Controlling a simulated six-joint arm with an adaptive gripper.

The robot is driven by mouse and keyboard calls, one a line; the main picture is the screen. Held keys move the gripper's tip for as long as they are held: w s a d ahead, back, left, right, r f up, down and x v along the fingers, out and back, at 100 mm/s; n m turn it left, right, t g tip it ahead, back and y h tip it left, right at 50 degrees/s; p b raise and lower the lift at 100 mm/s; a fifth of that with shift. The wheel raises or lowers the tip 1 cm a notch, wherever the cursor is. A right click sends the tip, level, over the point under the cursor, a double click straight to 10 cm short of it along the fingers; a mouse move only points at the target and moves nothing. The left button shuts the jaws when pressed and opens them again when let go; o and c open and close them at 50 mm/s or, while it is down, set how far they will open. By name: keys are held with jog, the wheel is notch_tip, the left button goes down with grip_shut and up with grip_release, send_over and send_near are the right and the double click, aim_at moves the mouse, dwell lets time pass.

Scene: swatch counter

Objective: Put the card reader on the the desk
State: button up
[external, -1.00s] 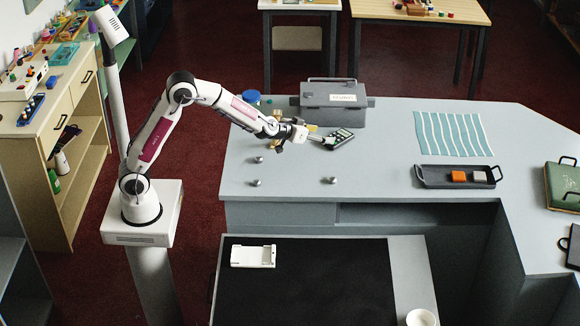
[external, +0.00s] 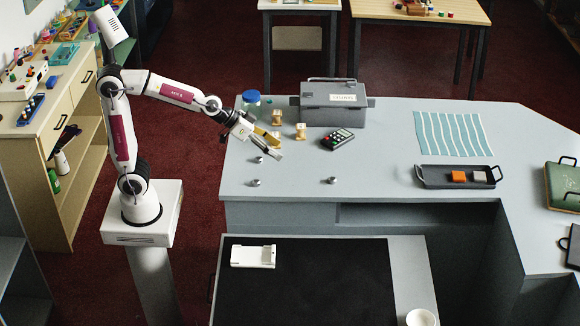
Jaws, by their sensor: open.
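The card reader (external: 337,138) is a small dark device with coloured keys. It lies on the grey counter top (external: 375,185), in front of the grey toolbox. My gripper (external: 276,157) is open and empty above the left part of the counter, to the left of the card reader and apart from it. The lower desk with a black mat (external: 335,285) is in front of the counter. A white cradle-like holder (external: 253,256) lies at its back left.
A grey toolbox (external: 333,110), a blue-lidded jar (external: 251,102) and small wooden pieces (external: 300,131) stand at the back. Metal knobs (external: 332,180) sit near my gripper. A dark tray (external: 430,177) and striped cloth (external: 453,134) lie right. A white cup (external: 421,317) is at the front.

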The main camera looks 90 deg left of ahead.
aim_at(337, 140)
jog(key=s+d+f+m+g, duration=0.1)
jog(key=s+f+g, duration=0.1)
jog(key=s, duration=1.2)
jog(key=s+d+f+m+g, duration=0.1)
jog(key=s+d+f+g, duration=0.1)
jog(key=s, duration=1.2)
jog(key=shift+s+f+g, duration=0.2)
jog(key=shift+f+g, duration=0.1)
jog(key=shift+f, duration=0.5)
jog(key=shift+o, duration=0.4)
